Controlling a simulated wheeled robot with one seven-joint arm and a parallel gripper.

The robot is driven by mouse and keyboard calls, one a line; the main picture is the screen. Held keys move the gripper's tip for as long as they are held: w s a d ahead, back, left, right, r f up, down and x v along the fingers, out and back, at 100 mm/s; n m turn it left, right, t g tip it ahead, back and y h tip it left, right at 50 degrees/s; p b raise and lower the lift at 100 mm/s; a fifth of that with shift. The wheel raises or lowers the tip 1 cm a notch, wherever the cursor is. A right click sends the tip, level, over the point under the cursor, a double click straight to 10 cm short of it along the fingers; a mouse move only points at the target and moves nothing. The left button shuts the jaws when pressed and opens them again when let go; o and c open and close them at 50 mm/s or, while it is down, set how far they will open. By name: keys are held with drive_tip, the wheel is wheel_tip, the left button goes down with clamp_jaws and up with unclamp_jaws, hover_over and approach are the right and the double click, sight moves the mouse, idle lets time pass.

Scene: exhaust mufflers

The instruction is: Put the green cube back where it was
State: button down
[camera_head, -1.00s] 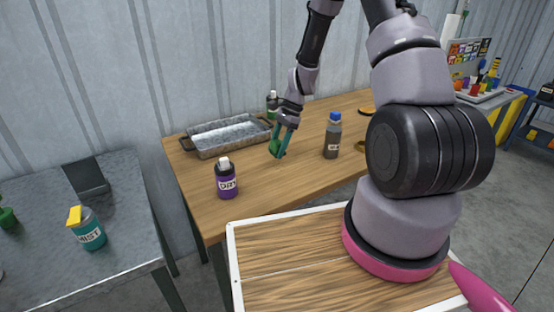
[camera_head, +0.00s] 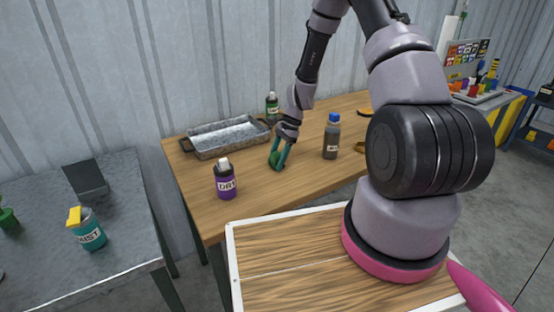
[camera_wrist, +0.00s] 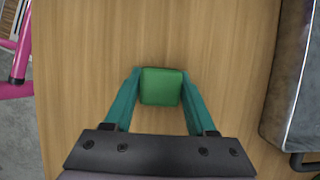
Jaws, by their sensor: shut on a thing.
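The green cube (camera_wrist: 161,86) is between the two teal fingers of my gripper (camera_wrist: 160,92) in the wrist view, with a finger against each side. In the head view my gripper (camera_head: 279,158) points down over the wooden table (camera_head: 210,203), and the green cube (camera_head: 274,160) shows partly behind a finger. The cube is at or just above the tabletop; I cannot tell if it touches.
A metal tray (camera_head: 187,144) stands left of my gripper, also at the right edge of the wrist view (camera_wrist: 292,90). A purple bottle (camera_head: 225,182), a dark blue-capped bottle (camera_head: 332,138) and a green bottle (camera_head: 272,106) stand around it. Bare wood lies in front.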

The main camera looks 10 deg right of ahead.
drive_tip(key=shift+c, duration=1.1)
unclamp_jaws()
drive_tip(key=shift+s+d+f, duration=0.1)
drive_tip(key=shift+s+f, duration=0.15)
drive_tip(key=shift+f, duration=0.35)
drive_tip(key=shift+s, duration=0.1)
drive_tip(key=d+r+n+t, duration=0.1)
drive_tip(key=d+r, duration=0.1)
drive_tip(key=r, duration=1.1)
drive_tip(key=d+r+n+t, duration=0.1)
drive_tip(key=d+r+n, duration=0.15)
drive_tip(key=r, duration=1.05)
drive_tip(key=s+d+r+n+t+h, duration=0.1)
drive_tip(key=s+r+n+t, duration=0.5)
drive_tip(key=s+r, duration=1.3)
drive_tip(key=s+n+h, duration=0.1)
drive_tip(key=s, duration=0.1)
drive_tip(key=shift+s+r, duration=0.3)
drive_tip(key=shift+r, duration=0.1)
